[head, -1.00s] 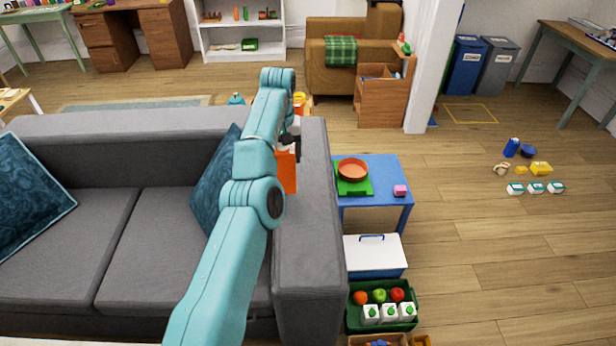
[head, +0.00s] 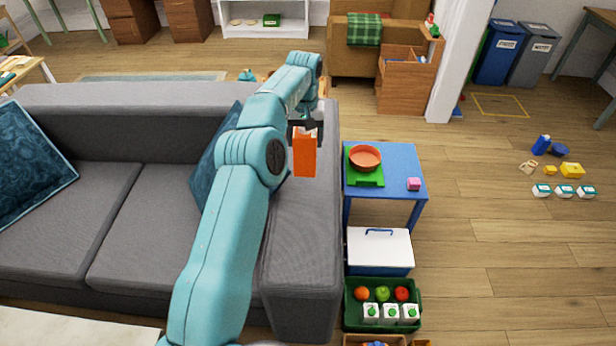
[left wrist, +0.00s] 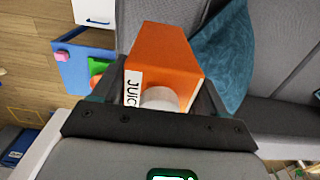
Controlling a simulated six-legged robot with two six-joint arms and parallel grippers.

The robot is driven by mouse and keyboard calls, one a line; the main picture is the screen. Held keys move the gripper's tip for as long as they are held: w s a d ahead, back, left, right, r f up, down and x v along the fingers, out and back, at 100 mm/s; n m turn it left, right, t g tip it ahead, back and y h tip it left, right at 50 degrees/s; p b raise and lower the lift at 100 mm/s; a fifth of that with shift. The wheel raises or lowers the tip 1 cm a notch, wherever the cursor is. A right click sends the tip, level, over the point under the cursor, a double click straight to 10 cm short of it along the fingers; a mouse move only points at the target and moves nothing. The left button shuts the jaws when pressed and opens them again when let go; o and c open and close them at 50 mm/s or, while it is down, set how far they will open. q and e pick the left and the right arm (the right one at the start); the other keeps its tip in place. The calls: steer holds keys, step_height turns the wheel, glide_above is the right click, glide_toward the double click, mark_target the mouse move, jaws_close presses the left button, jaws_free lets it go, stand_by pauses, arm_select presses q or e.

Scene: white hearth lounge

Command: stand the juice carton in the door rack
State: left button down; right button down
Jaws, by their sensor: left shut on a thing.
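The juice carton is an orange box (head: 305,157) with a white cap. My left gripper (head: 304,130) is shut on its top end and holds it above the right arm of the grey sofa in the head view. In the left wrist view the carton (left wrist: 165,58) lies between the two dark fingers of my left gripper (left wrist: 155,95), with its white cap toward the camera and part of a label reading "JUIC". The carton hangs about upright in the head view. I see no door rack that I can identify. My right gripper is not in view.
Right of the sofa (head: 300,235) stands a blue table (head: 405,160) with a red bowl (head: 365,156) on a green board and a pink block (head: 414,184). In front are a white-lidded cooler (head: 380,250) and a green crate (head: 350,318) of fruit and small cartons. Floor farther right is mostly open.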

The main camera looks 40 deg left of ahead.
mark_target(307, 172)
arm_select(q)
steer(key=f, duration=0.6)
steer(key=shift+w+d+f, duration=0.15)
steer(key=shift+d+f, duration=0.05)
steer(key=shift+s+f, duration=0.2)
steer(key=shift+f, duration=0.05)
steer(key=shift+a+f, duration=0.1)
steer(key=shift+f, duration=0.2)
step_height(307, 172, down, 6)
steer(key=shift+w+r, duration=0.1)
steer(key=shift+r, duration=0.05)
steer(key=shift+w, duration=0.1)
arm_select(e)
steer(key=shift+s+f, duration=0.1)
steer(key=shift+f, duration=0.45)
arm_select(q)
steer(key=shift+f, duration=0.2)
steer(key=shift+c, duration=1.6)
jaws_free()
